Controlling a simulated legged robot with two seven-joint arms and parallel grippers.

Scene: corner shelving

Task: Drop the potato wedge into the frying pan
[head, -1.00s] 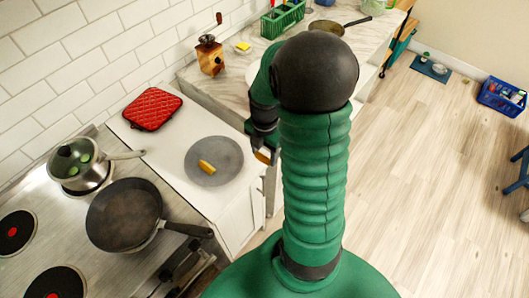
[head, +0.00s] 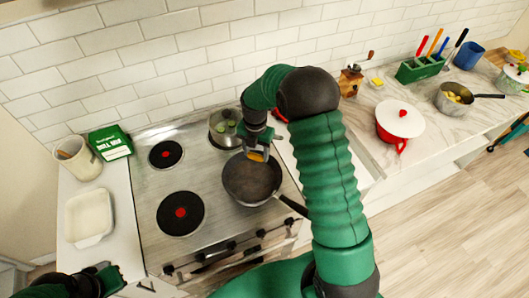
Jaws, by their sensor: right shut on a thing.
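The dark frying pan (head: 250,184) sits on the stove, its handle pointing to the lower right. My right gripper (head: 258,156) is over the far edge of the pan, shut on a yellow-orange potato wedge (head: 256,157). The wedge appears above the pan, apart from its bottom. My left gripper (head: 108,277) is low at the left, near the counter's front; its jaw opening is unclear.
A lidded pot (head: 224,128) stands behind the pan. Two bare burners are at left, beside a white dish (head: 90,216), a green box (head: 110,142) and a crock (head: 77,158). A white-lidded red pot (head: 400,118) and another pan (head: 455,100) are at right.

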